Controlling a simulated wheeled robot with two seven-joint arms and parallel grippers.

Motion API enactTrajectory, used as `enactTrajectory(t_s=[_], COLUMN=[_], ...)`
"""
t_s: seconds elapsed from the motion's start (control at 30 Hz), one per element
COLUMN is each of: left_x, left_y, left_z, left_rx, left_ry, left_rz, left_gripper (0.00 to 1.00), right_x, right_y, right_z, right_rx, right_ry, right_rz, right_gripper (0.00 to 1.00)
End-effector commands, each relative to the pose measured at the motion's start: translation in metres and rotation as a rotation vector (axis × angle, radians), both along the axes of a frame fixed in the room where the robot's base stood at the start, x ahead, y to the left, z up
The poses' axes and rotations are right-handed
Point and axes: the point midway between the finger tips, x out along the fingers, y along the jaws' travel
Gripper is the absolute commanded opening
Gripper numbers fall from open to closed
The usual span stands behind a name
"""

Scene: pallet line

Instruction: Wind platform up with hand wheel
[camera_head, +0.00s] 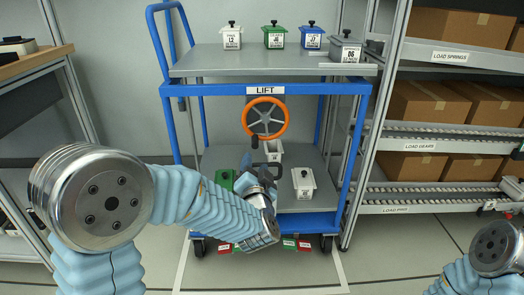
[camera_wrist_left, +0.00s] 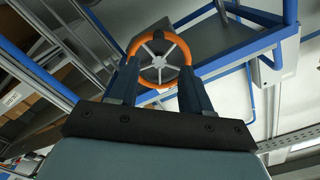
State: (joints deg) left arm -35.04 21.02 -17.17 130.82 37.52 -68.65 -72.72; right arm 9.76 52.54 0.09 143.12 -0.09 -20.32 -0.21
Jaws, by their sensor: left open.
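The orange hand wheel (camera_head: 265,117) with grey spokes is on the blue cart's front, under the LIFT label (camera_head: 266,90). My left gripper (camera_head: 262,152) is open just below and in front of the wheel. In the left wrist view the wheel (camera_wrist_left: 159,62) shows beyond and between the two dark fingers (camera_wrist_left: 156,85); I cannot tell whether they touch its rim. My right arm is at the lower right; a dark part cut off at the right edge may be its gripper.
The lower deck (camera_head: 318,192) holds a white box (camera_head: 303,182), a green box (camera_head: 224,179) and another behind my gripper. Red and green cards lie on the floor below. A shelf rack with cartons (camera_head: 430,102) stands close right; a bench (camera_head: 35,62) is left.

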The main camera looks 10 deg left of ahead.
Motion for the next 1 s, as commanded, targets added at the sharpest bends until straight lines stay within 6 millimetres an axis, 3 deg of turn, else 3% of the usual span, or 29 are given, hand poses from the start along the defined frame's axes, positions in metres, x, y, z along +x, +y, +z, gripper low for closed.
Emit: enactTrajectory(t_s=[0.3, 0.5, 0.7, 0.97, 1.0], left_x=[0.07, 0.103, 0.116, 0.117, 0.117], left_y=[0.021, 0.029, 0.033, 0.033, 0.033], left_z=[-0.002, -0.002, -0.001, -0.001, -0.001], left_rx=[0.0, -0.001, -0.001, -0.001, -0.001], left_ry=[0.002, 0.003, 0.003, 0.004, 0.004], left_rz=[0.001, -0.002, -0.004, -0.005, -0.005], left_gripper=[0.48, 0.48, 0.48, 0.48, 0.42], right_x=[0.0, 0.0, 0.0, 0.0, 0.0], right_y=[0.0, 0.001, 0.0, 0.0, 0.0], right_z=[-0.003, -0.004, -0.004, -0.004, -0.004], right_rx=[0.001, 0.001, 0.001, 0.001, 0.001], right_ry=[0.001, 0.002, 0.002, 0.002, 0.002], right_rz=[0.0, 0.001, 0.001, 0.001, 0.001], right_gripper=[0.0, 0.0, 0.0, 0.0, 0.0])
